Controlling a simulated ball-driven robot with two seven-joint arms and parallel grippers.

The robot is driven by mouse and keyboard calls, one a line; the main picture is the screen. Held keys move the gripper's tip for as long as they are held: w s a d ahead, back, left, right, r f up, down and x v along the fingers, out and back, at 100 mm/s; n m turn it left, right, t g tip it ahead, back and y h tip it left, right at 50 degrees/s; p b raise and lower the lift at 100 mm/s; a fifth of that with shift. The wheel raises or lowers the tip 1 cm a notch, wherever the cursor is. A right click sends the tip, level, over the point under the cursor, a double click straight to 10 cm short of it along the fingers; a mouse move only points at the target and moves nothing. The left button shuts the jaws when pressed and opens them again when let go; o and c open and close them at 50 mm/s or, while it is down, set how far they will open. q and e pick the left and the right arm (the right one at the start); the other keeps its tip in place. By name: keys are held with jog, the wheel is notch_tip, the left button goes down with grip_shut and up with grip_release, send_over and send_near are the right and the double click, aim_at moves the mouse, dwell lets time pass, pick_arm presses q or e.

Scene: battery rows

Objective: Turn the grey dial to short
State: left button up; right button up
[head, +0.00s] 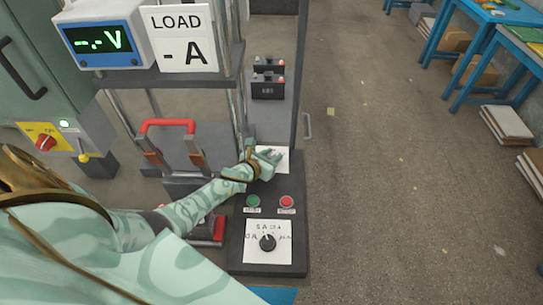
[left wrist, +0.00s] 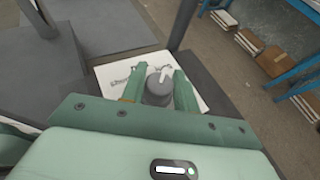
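The grey dial (left wrist: 157,90) stands on a white label plate (left wrist: 112,76) in the left wrist view, with a pale pointer mark on its top. My left gripper (left wrist: 160,82) has one finger on each side of it, close against its sides, and looks shut on it. In the head view my left gripper (head: 268,158) is over the white plate (head: 282,168) at the far end of the dark panel and hides the dial. The plate's lettering is too small and covered to read. My right gripper is in neither view.
Nearer on the panel are a green button (head: 253,201), a red button (head: 287,202) and a black dial (head: 267,242) on its own white plate. A dark post (head: 299,75) rises just beyond. Open floor lies right.

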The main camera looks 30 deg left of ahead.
pick_arm(q)
jog(key=c, duration=0.4)
jog(key=shift+o, duration=0.2)
